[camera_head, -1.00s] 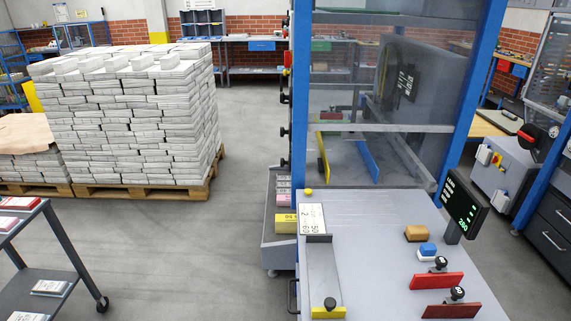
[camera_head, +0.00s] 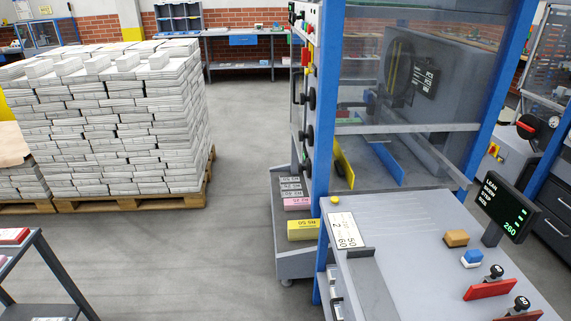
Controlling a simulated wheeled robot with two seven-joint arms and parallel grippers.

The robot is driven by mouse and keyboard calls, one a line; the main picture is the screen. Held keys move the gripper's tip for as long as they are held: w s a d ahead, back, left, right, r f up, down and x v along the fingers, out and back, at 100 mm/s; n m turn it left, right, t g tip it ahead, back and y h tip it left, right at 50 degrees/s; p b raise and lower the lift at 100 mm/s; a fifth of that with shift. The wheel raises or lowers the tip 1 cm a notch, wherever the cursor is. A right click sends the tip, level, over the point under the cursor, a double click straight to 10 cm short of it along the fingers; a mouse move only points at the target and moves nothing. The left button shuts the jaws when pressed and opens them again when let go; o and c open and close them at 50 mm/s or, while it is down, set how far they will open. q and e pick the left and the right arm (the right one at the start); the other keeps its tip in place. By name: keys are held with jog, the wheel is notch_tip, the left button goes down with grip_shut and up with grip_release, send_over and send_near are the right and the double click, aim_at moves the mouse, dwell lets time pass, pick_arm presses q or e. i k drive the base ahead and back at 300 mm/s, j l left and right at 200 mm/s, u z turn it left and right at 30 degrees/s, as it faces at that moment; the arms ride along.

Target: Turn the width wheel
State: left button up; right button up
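Several black wheels sit one above another on the left side panel of the blue-framed machine, seen nearly edge-on: an upper wheel (camera_head: 311,98), a middle wheel (camera_head: 309,135) and a lower wheel (camera_head: 307,171). I cannot tell from their labels which is the width wheel. A dark display (camera_head: 505,208) on the machine's right shows lines of text and the number 260. Neither of my grippers is in view.
The machine's grey table (camera_head: 415,235) carries a tan block (camera_head: 455,238), a blue-white block (camera_head: 472,258) and red pieces with black knobs (camera_head: 490,289). A low cart (camera_head: 297,264) stands below the wheels. A pallet of newspapers (camera_head: 130,130) is left; floor between is clear.

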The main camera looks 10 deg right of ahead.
aim_at(308, 168)
jog(key=i+j+z, duration=0.25)
jog(key=i+z, duration=0.15)
jog(key=i+j+z, duration=0.35)
